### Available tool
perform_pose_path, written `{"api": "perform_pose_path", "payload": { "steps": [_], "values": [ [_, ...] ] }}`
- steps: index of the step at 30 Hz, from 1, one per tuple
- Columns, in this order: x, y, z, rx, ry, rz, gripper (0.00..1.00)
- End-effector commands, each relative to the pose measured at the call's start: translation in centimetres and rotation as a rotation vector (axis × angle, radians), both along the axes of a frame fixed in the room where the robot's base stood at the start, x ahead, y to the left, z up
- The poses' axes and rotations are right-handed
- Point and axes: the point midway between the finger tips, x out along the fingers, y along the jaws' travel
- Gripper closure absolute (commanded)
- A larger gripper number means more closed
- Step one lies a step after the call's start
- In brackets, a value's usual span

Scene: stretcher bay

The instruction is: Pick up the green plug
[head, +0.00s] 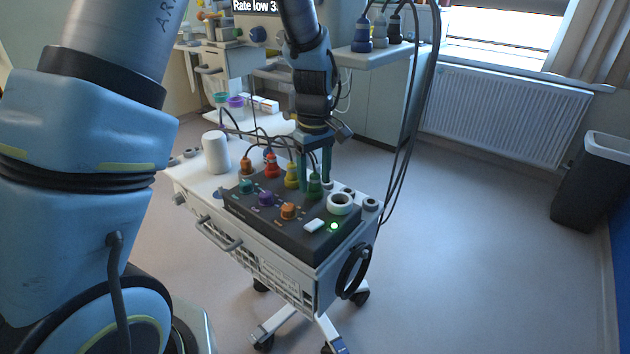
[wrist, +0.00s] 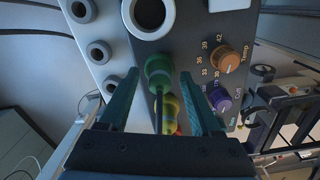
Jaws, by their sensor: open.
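The green plug (head: 314,186) stands upright in the dark control box on the cart, at the right end of a row of coloured plugs. A dark cable runs from it. My gripper (head: 316,180) is directly above the box with its fingers pointing down around the green plug. In the wrist view the green plug (wrist: 158,72) lies between the two open fingers (wrist: 160,75), with a gap on each side. The fingers do not appear to touch it. The yellow plug (wrist: 170,108) is just beyond it in the wrist view.
Yellow (head: 291,175) and red (head: 271,166) plugs stand left of the green plug. Teal, purple and orange knobs (head: 288,211) sit in front. A white ring socket (head: 340,203) is close on the right. A white cylinder (head: 215,152) stands on the cart. Cables hang at right.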

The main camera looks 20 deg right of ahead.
Motion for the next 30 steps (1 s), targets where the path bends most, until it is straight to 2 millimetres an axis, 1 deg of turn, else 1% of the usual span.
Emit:
{"api": "perform_pose_path", "payload": {
  "steps": [2,19,30],
  "values": [
    [0.00,0.00,0.00,0.000,0.000,0.000,0.35],
    [0.01,-0.01,0.04,0.000,0.000,0.000,0.99],
    [0.01,-0.01,0.07,0.000,0.000,0.000,1.00]
  ]
}}
